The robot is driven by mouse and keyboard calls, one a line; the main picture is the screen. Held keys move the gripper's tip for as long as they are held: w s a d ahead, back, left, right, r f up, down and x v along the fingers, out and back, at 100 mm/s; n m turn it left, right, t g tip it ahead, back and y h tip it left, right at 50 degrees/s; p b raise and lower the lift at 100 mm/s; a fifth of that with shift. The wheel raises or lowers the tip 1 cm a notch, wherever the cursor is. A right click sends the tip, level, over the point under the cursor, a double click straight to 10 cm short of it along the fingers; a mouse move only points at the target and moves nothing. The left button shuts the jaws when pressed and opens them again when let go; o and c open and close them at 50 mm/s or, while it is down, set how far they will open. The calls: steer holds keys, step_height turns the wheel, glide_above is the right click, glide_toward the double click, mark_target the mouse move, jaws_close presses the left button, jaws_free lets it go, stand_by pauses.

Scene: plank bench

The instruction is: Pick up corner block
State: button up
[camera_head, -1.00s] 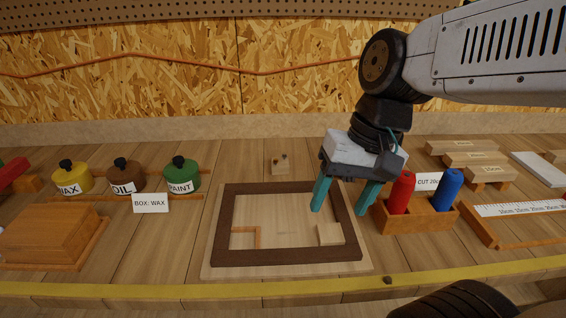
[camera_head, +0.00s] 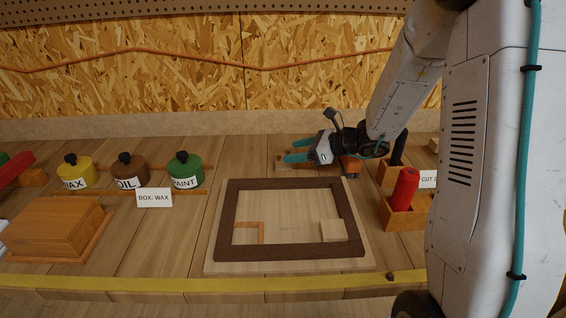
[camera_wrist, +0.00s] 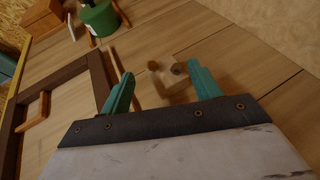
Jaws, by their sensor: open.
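A small pale wooden block with two dark round studs (camera_wrist: 180,92) lies on the bench behind the frame. In the wrist view it shows just beyond and between the fingers of my gripper (camera_wrist: 160,70). In the head view my gripper (camera_head: 287,151) is open, with its teal fingers pointing left over that spot and largely hiding the block. Nothing is held. Another pale block (camera_head: 333,230) sits in the near right corner of the dark wooden frame (camera_head: 226,215). The near left corner has an orange L-shaped outline (camera_head: 262,234).
Yellow, brown and green jars (camera_head: 185,170) stand at the left behind a BOX: WAX card (camera_head: 154,197). A wooden box (camera_head: 55,228) sits at the near left. A holder with a red cylinder (camera_head: 404,190) is to the right, partly behind my arm.

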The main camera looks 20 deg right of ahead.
steer(key=shift+w+a+f, duration=0.2)
steer(key=shift+w+f, duration=0.1)
steer(key=shift+w, duration=0.05)
steer(key=x, duration=0.6)
steer(key=shift+w+a, duration=0.2)
steer(key=shift+a, duration=0.15)
steer(key=c, duration=1)
